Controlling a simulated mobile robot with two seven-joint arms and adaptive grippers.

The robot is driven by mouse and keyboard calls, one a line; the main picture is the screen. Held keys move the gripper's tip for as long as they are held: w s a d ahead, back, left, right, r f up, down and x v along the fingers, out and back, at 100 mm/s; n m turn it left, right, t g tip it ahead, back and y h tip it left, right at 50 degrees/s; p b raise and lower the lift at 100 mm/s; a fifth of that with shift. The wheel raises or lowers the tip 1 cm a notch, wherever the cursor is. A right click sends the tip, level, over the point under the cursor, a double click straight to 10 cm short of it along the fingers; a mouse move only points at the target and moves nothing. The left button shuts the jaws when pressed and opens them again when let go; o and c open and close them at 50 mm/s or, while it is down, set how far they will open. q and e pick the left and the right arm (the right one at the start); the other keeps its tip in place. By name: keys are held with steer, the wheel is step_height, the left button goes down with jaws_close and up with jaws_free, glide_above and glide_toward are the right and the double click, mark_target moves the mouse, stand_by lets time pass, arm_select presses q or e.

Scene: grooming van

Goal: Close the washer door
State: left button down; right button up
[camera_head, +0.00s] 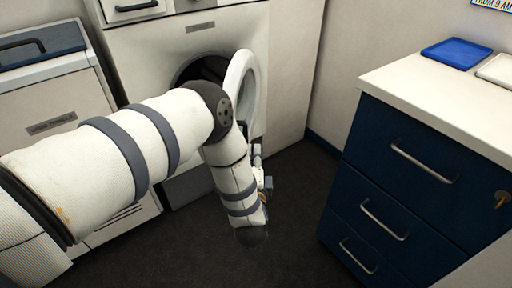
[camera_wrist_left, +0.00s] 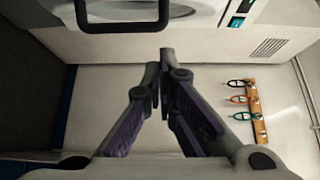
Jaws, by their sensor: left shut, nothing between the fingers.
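The white front-loading washer (camera_head: 222,35) stands against the back wall in the head view. Its round white door (camera_head: 246,72) stands open, swung out at the right of the dark drum opening (camera_head: 200,70). My left arm crosses in front of the opening and hides part of it and the door's lower left. My left gripper (camera_head: 257,150) is small and partly hidden behind my forearm, just below the door; I cannot tell whether it touches it. In the left wrist view its fingers (camera_wrist_left: 154,82) are shut and empty. My right gripper is not in view.
A white cabinet with a blue top (camera_head: 45,42) stands left of the washer. A blue drawer unit (camera_head: 400,165) with a white top stands at the right. Dark floor (camera_head: 290,215) lies clear between. The left wrist view shows a wall rack (camera_wrist_left: 254,110) with colored loops.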

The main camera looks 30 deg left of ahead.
mark_target(244, 127)
arm_select(q)
steer(key=w+a, duration=0.1)
steer(key=a, duration=0.1)
steer(key=w+a, duration=0.4)
steer(key=shift+w+a, duration=0.25)
steer(key=shift+a, duration=0.1)
steer(key=shift+s+a+f, duration=0.1)
steer(key=shift+s+a, duration=0.1)
steer(key=shift+a, duration=0.35)
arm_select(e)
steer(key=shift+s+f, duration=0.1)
